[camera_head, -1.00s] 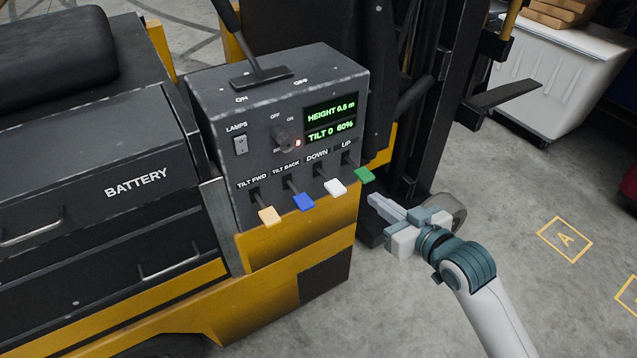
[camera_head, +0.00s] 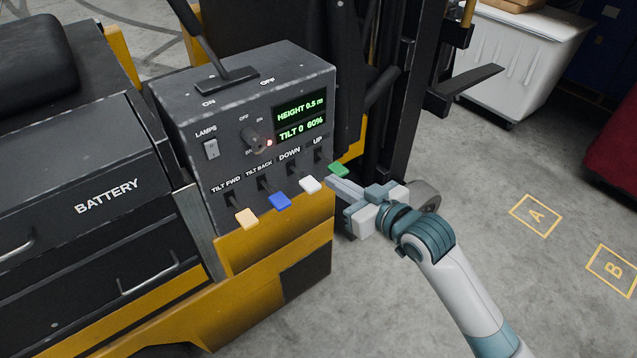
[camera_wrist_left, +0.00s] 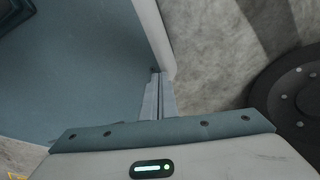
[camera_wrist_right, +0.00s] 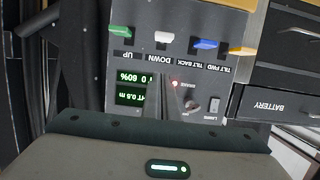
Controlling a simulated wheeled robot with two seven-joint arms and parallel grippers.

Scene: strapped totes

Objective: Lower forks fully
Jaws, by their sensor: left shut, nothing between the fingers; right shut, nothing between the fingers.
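The control box (camera_head: 205,98) has a row of levers: white under DOWN (camera_head: 310,184), green under UP (camera_head: 338,170), blue under TILT BACK (camera_head: 280,201) and yellow under TILT FWD (camera_head: 246,218). Its display (camera_head: 301,108) reads HEIGHT 0.5 m and TILT 0 60%. A dark fork (camera_head: 480,88) stands out from the mast, above the floor. My right gripper (camera_head: 331,182) is shut and empty, just right of the white lever and below the green one; contact is unclear. The right wrist view shows the white lever (camera_wrist_right: 163,38) beyond its fingertips. My left gripper (camera_wrist_left: 160,76) is shut and empty, away from the box.
A brake knob (camera_head: 257,139) with a red light, a lamps switch (camera_head: 211,149) and a tall black lever (camera_head: 195,35) are on the box. A white bin (camera_head: 520,60) stands behind the fork. Floor squares A (camera_head: 536,215) and B (camera_head: 613,270) lie on open concrete.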

